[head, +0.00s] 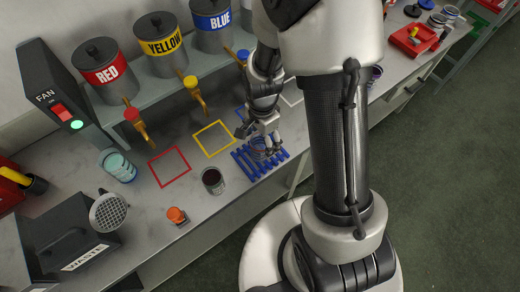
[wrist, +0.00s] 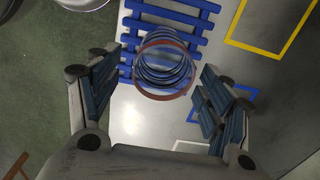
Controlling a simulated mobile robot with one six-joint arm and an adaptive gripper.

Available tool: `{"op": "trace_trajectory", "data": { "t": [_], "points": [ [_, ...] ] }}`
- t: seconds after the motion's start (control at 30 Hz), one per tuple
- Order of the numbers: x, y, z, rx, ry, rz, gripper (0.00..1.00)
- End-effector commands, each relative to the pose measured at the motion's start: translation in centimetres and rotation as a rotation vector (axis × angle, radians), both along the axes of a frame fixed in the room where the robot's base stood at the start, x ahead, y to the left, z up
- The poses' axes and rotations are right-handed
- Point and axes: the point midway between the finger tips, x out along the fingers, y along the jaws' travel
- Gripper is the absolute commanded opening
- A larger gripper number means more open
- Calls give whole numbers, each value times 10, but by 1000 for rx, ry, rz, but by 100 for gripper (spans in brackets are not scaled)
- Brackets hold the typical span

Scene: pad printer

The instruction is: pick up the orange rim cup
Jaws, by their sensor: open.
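A clear cup with an orange rim (wrist: 166,93) stands upright on a blue slatted rack (wrist: 185,17), and the slats show through its wall. The wrist view looks down into its mouth. My gripper (wrist: 163,80) is open, with one finger on each side of the cup and gaps to both. In the head view my gripper (head: 262,127) is over the rack (head: 245,166), and the cup (head: 262,147) shows just below it, partly hidden by the fingers. I cannot tell how far the fingertips are above the rim.
A dark-filled cup (head: 213,181) stands left of the rack, near the front edge. An orange object (head: 177,215), a teal-filled jar (head: 118,166) and a waste box (head: 75,235) are further left. Red (head: 169,166) and yellow (head: 213,139) outlined squares are empty. Paint canisters (head: 160,45) line the back shelf.

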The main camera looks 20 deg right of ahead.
Motion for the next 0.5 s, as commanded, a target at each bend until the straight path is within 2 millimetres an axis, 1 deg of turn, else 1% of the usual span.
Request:
{"op": "trace_trajectory", "data": {
  "t": [0.17,0.4,0.5],
  "points": [
    [0,2,-11,0,-1,1,73],
    [0,6,-48,0,2,1,73],
    [0,6,-54,-1,-1,1,73]
  ]
}}
